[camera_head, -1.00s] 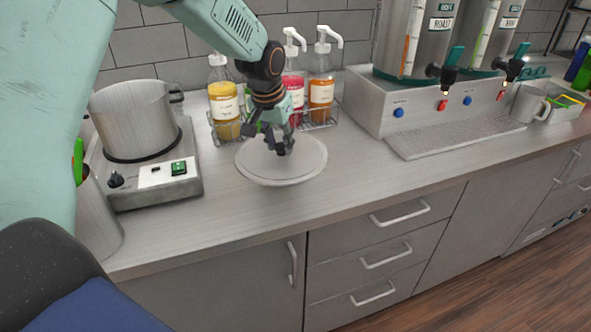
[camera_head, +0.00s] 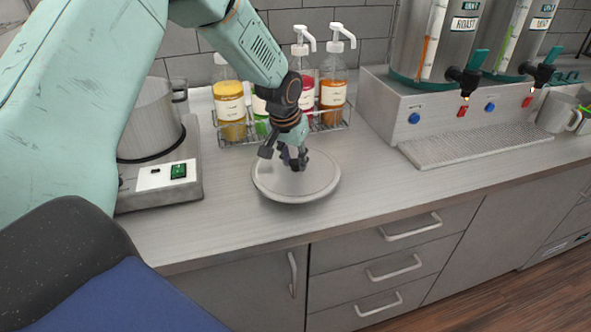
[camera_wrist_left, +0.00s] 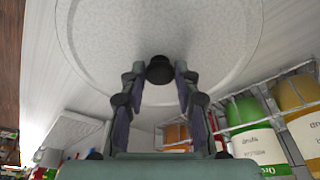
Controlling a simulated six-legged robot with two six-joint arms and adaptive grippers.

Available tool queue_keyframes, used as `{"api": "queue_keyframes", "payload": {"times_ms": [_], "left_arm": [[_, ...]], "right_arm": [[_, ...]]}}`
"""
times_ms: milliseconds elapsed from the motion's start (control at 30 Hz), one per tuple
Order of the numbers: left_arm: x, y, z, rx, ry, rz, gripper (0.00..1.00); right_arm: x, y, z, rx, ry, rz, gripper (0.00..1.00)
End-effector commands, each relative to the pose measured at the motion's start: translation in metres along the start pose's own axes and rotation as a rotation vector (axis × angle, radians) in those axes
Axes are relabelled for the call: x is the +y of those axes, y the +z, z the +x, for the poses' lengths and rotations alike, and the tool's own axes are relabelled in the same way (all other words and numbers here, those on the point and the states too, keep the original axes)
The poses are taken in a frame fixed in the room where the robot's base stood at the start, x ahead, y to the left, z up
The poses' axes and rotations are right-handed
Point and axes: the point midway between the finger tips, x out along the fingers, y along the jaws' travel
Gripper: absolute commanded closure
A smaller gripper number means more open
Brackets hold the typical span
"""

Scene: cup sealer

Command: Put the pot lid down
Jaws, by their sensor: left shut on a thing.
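The pot lid (camera_head: 318,184) is a round, flat grey disc over the counter, right of the hot plate. In the left wrist view the lid (camera_wrist_left: 220,35) fills the upper middle, with its small dark knob (camera_wrist_left: 159,69) between my fingers. My left gripper (camera_head: 292,163) is shut on the knob from above; it also shows in the left wrist view (camera_wrist_left: 160,80). The lid looks level and at or very near the counter top; I cannot tell whether it touches. The metal pot (camera_head: 150,122) stands uncovered on the hot plate (camera_head: 160,185), partly hidden by my left arm. My right gripper is not in view.
A wire rack (camera_head: 333,121) with several pump bottles, including a yellow one (camera_head: 230,110), stands behind the lid. A dispenser base with a drip tray (camera_head: 475,142) is at the right. The counter (camera_head: 380,185) right of the lid is clear.

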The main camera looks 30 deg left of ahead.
Motion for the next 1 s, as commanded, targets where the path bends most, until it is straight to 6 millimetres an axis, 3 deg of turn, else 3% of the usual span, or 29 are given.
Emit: {"api": "queue_keyframes", "payload": {"times_ms": [300,633,667,900,1000], "left_arm": [[0.0,0.007,0.035,-0.001,-0.001,0.001,1.0],[0.0,0.006,0.039,0.001,-0.001,0.0,1.0],[0.0,0.006,0.039,0.0,0.0,0.0,0.67],[0.0,0.006,0.039,0.0,0.0,0.0,0.47],[0.0,0.006,0.039,0.0,0.0,0.0,0.46]], "right_arm": [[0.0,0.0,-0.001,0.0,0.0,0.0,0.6],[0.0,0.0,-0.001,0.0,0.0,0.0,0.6],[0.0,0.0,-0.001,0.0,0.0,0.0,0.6],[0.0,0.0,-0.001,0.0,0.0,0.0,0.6],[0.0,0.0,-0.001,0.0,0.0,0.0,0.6]]}}
